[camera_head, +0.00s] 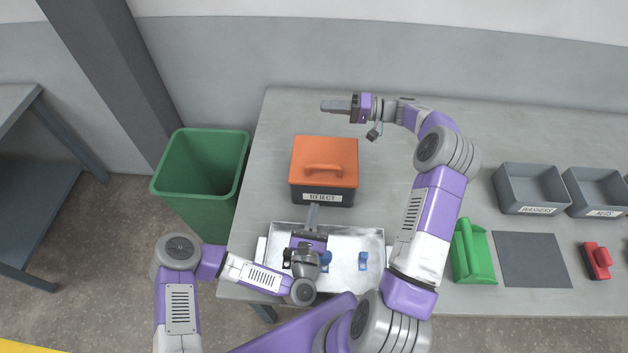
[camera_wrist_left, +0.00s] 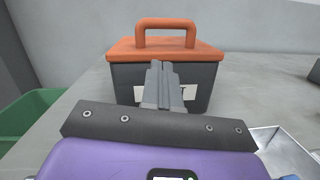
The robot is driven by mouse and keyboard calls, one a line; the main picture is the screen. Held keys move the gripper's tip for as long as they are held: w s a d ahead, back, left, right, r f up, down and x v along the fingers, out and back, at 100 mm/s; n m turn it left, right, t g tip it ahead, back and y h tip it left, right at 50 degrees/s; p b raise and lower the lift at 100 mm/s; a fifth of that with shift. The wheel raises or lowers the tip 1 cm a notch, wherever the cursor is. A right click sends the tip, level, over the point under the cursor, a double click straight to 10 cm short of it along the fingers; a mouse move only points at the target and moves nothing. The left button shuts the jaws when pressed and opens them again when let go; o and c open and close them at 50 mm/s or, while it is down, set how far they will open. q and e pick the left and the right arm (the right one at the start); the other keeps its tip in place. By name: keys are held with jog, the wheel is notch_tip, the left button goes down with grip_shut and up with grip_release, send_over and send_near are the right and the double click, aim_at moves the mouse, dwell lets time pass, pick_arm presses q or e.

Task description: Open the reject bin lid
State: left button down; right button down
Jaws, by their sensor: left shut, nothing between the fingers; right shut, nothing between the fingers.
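The reject bin (camera_head: 322,198) is a dark grey box with a white "REJECT" label, standing on the table. Its orange lid (camera_head: 342,152) with a raised handle (camera_head: 323,170) sits closed on top. In the left wrist view the bin (camera_wrist_left: 205,93) is straight ahead, with the lid (camera_wrist_left: 208,49) and the handle (camera_wrist_left: 165,25) above. My left gripper (camera_head: 313,208) is shut and empty, just in front of the bin's label side. Its fingers (camera_wrist_left: 160,70) hide part of the label; contact cannot be told. My right gripper (camera_head: 323,106) is shut and empty behind the bin, near the back wall.
A metal tray (camera_head: 345,240) with blue parts lies in front of the bin, partly under my left arm. A green bin (camera_head: 200,165) stands left of the table. Grey boxes (camera_head: 530,185), a green holder (camera_head: 470,252), a dark mat (camera_head: 530,260) and a red object (camera_head: 597,261) are at right.

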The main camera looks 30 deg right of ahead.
aim_at(314, 181)
pick_arm(q)
jog(key=w+d+n, duration=0.1)
jog(key=w, duration=0.1)
jog(key=w+d+r+n+t+y, duration=0.1)
jog(key=w+d, duration=0.1)
jog(key=w, duration=0.1)
jog(key=w+d+r+n, duration=0.1)
jog(key=w, duration=0.2)
jog(key=shift+d+r+t+y, duration=0.2)
jog(key=shift+r+t+y, duration=0.05)
jog(key=shift+t+y, duration=0.05)
jog(key=shift+w+d+r, duration=0.1)
jog(key=shift+w+r, duration=0.1)
jog(key=shift+r, duration=0.7)
pick_arm(e)
jog(key=c, duration=1.1)
grip_release()
jog(key=shift+o, duration=0.2)
